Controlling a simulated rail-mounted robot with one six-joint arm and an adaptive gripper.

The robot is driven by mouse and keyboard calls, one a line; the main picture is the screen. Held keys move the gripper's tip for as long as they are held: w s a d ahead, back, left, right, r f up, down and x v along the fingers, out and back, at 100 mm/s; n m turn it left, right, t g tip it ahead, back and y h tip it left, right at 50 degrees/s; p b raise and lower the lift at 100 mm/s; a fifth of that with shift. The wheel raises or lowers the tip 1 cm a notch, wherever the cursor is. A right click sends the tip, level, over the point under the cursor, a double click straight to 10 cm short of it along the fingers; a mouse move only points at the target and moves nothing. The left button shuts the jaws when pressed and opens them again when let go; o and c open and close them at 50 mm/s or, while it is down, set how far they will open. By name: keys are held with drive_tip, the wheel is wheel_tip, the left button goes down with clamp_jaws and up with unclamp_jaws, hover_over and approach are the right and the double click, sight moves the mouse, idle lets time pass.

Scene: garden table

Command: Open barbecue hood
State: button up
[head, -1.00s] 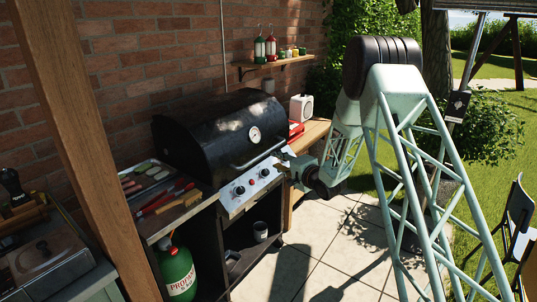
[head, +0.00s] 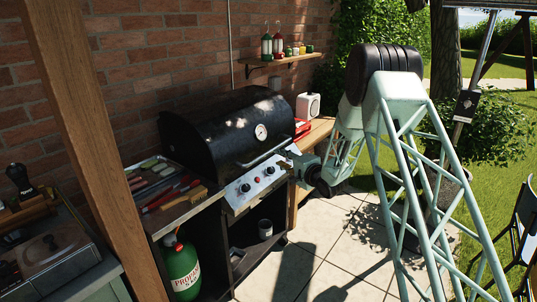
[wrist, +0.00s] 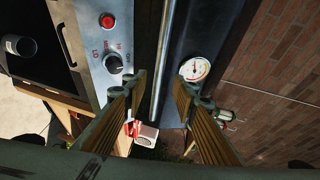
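The black barbecue hood (head: 226,133) is down over the grill, with a round white dial on its front. Its metal handle (head: 262,154) runs along the lower front edge. My gripper (head: 291,160) is at the right end of the handle, small and partly hidden in the head view. In the wrist view, my gripper (wrist: 160,84) is open, its two fingers apart. The handle bar (wrist: 164,55) runs lengthwise through the gap between them, with space visible on both sides. The dial (wrist: 195,69) shows beyond the right fingertip. Contact with the handle cannot be told.
The control panel (head: 256,188) with knobs lies below the handle. A food tray (head: 159,174) is left of the hood, and a wooden side shelf (head: 318,134) is to the right. A wooden post (head: 87,130) stands at the left. The paved floor in front is mostly clear.

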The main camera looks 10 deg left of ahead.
sight(268, 152)
drive_tip(key=b+x, duration=0.1)
drive_tip(key=x, duration=1)
drive_tip(key=shift+w+a+f+b, duration=0.15)
drive_tip(key=shift+w+b, duration=0.05)
drive_tip(key=shift+b, duration=0.2)
clamp_jaws()
